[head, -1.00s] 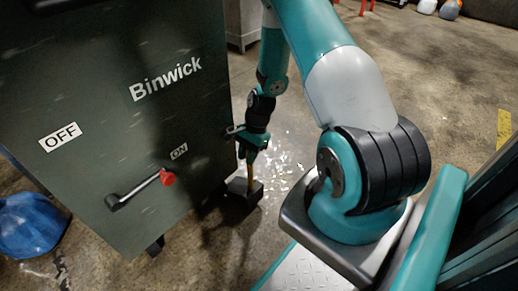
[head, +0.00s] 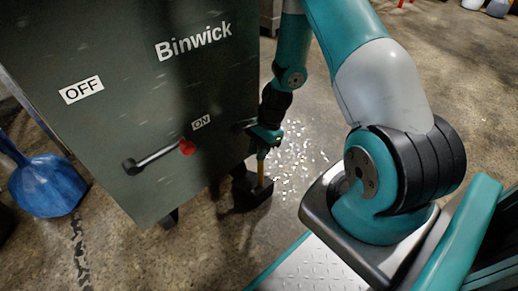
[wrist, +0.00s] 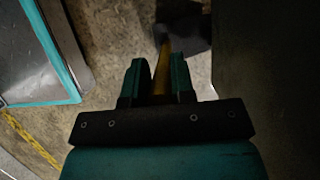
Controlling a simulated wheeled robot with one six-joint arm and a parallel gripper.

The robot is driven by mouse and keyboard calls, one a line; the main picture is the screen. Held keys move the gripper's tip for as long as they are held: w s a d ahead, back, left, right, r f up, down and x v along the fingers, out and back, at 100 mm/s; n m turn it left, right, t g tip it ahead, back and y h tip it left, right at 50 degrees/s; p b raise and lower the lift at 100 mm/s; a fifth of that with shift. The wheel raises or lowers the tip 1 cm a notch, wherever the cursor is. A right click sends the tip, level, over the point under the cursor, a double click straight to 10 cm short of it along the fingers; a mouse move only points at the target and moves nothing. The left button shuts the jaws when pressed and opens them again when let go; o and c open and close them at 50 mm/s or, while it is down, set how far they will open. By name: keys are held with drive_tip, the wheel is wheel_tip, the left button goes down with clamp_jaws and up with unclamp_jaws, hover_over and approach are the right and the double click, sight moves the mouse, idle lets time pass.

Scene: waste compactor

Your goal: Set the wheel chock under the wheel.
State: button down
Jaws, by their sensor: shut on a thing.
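The wheel chock is a dark block (head: 254,194) with an upright yellow handle (head: 261,172). It is low by the floor at the green machine's near right corner. My gripper (head: 265,148) is above it, shut on the yellow handle. In the wrist view the handle (wrist: 161,70) runs between my two fingers (wrist: 157,80), with the dark block (wrist: 185,32) beyond. A small dark foot or wheel (head: 170,219) shows under the machine's front. The wheel near the chock is in shadow; I cannot tell whether the chock touches it or the floor.
The green Binwick machine (head: 120,110) stands close left of my arm, with a red-ended lever (head: 160,158) on its front. A blue shovel (head: 47,185) is at the left. Pale scraps (head: 300,160) lie on the floor right of the chock. Open floor is further right.

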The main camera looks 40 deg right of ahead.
drive_tip(key=shift+w, duration=0.1)
idle(0.3)
drive_tip(key=c, duration=1)
unclamp_jaws()
drive_tip(key=shift+f, duration=0.1)
drive_tip(key=shift+o, duration=0.2)
drive_tip(key=p+v, duration=0.7)
drive_tip(key=v, duration=0.5)
